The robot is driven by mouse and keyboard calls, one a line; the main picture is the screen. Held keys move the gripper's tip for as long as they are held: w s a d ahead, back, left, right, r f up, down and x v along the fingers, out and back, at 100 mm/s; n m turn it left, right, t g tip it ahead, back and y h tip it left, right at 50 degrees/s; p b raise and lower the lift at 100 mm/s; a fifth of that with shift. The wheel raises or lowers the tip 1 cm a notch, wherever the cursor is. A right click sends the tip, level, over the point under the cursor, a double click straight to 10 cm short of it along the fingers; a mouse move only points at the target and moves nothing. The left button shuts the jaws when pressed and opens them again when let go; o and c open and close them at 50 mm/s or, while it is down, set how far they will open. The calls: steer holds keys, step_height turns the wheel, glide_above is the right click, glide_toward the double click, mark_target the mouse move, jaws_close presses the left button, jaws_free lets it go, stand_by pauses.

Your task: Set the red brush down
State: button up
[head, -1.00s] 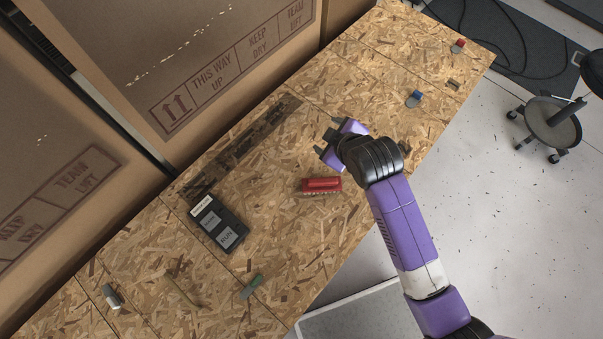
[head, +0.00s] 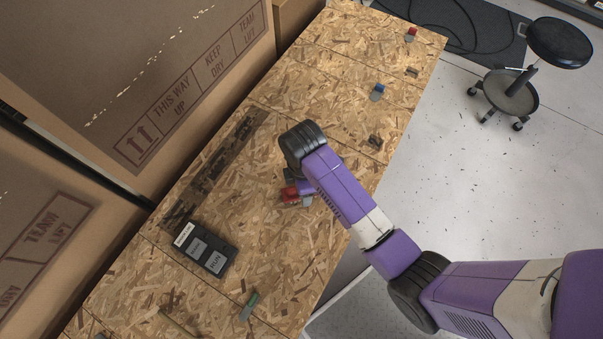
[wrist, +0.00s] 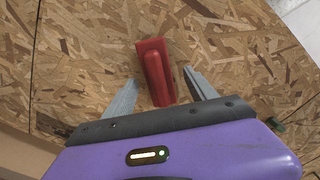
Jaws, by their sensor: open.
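The red brush (head: 290,195) lies on the chipboard tabletop, partly hidden by my arm and gripper in the head view. In the wrist view the red brush (wrist: 155,72) lies between the two fingers, its near end close to the gripper body. My gripper (wrist: 160,85) is open, with a gap showing between each finger and the brush. In the head view my gripper (head: 298,190) is low over the brush and mostly hidden by my wrist.
A black box with grey labels (head: 206,249) lies left of the brush. A green-handled item (head: 250,305) lies nearer the front, a blue one (head: 378,92) and a red one (head: 411,35) farther back. Large cardboard boxes (head: 150,80) line the left side. Bare board surrounds the brush.

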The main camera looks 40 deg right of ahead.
step_height(320, 180, down, 3)
steer(key=shift+w+f, duration=0.15)
jaws_close()
stand_by(0.4)
step_height(320, 180, up, 20)
steer(key=p, duration=0.6)
steer(key=shift+f+p, duration=0.15)
steer(key=shift+p, duration=0.15)
